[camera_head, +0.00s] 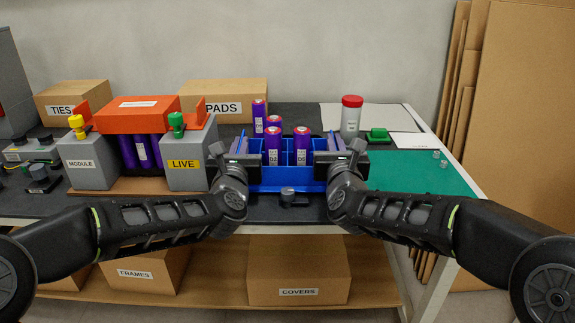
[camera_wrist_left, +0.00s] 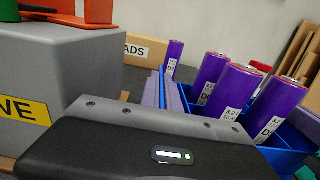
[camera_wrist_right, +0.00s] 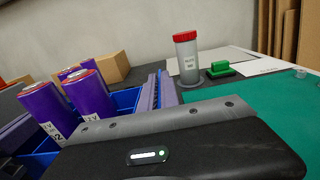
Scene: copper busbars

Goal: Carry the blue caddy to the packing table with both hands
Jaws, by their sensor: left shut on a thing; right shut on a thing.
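The blue caddy (camera_head: 290,178) sits on the dark mat of the bench, in the middle of the head view. Several purple cells with pinkish-red tops stand upright in it, such as the front cell (camera_head: 301,146). My left gripper (camera_head: 243,150) is shut on the caddy's left side wall. My right gripper (camera_head: 338,150) is shut on its right side wall. The caddy's blue compartments also show in the left wrist view (camera_wrist_left: 285,158) and the right wrist view (camera_wrist_right: 125,100). I cannot tell whether the caddy's base touches the mat.
A grey block labelled LIVE (camera_head: 190,160) stands close left of my left gripper. A red-capped jar (camera_head: 351,117), a green block (camera_head: 377,134) and a green mat (camera_head: 430,172) lie to the right. A small black knob (camera_head: 288,197) is just in front of the caddy.

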